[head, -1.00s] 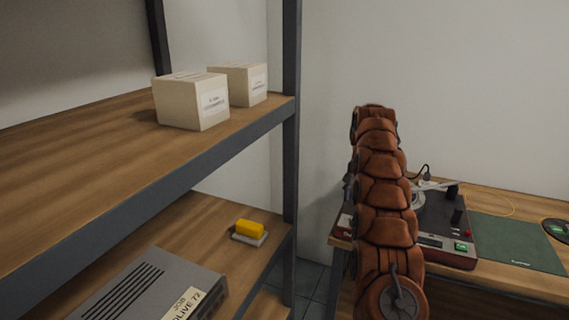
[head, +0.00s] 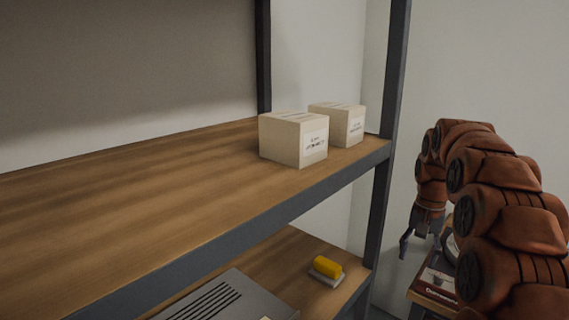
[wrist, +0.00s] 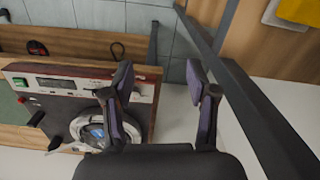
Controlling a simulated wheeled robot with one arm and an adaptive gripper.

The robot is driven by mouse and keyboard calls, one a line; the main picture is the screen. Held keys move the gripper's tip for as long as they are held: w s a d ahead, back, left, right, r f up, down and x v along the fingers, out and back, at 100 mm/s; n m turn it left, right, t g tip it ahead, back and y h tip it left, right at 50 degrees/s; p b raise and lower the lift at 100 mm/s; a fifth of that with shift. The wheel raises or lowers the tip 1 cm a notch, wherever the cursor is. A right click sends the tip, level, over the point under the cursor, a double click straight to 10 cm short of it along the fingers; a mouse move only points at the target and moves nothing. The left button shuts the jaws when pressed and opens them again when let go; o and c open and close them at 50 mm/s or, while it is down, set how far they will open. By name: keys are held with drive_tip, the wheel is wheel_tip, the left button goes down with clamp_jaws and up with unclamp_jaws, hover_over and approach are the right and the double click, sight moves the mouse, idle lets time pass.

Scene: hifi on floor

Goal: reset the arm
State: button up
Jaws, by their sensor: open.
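My arm, in brown-orange padded covers, arches up at the right of the head view and bends down at its far end. My gripper (head: 424,238) hangs from it, pointing down, just right of the shelf post. In the wrist view my gripper (wrist: 160,80) shows two dark fingers spread apart with nothing between them. Tiled floor shows beyond the gap.
A shelf unit with dark posts (head: 385,140) stands close to my gripper. Two cream boxes (head: 293,140) (head: 338,123) sit on its upper board (head: 150,205). A yellow block on a grey base (head: 327,268) and a grey case (head: 230,298) are on the lower board.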

drive_tip(key=s+a+f+n, duration=0.1)
drive_tip(key=s+a, duration=0.3)
drive_tip(key=s, duration=0.8)
drive_tip(key=s+a+f+n+p, duration=0.1)
drive_tip(key=s+a, duration=0.4)
drive_tip(key=s, duration=0.8)
drive_tip(key=s+a+f+n+g, duration=0.1)
drive_tip(key=s+a+f+n, duration=0.2)
drive_tip(key=s, duration=1)
drive_tip(key=shift+a+f+n+h, duration=0.15)
drive_tip(key=shift+a+n+h, duration=0.15)
drive_tip(key=shift+a+n, duration=0.5)
drive_tip(key=shift+c, duration=0.4)
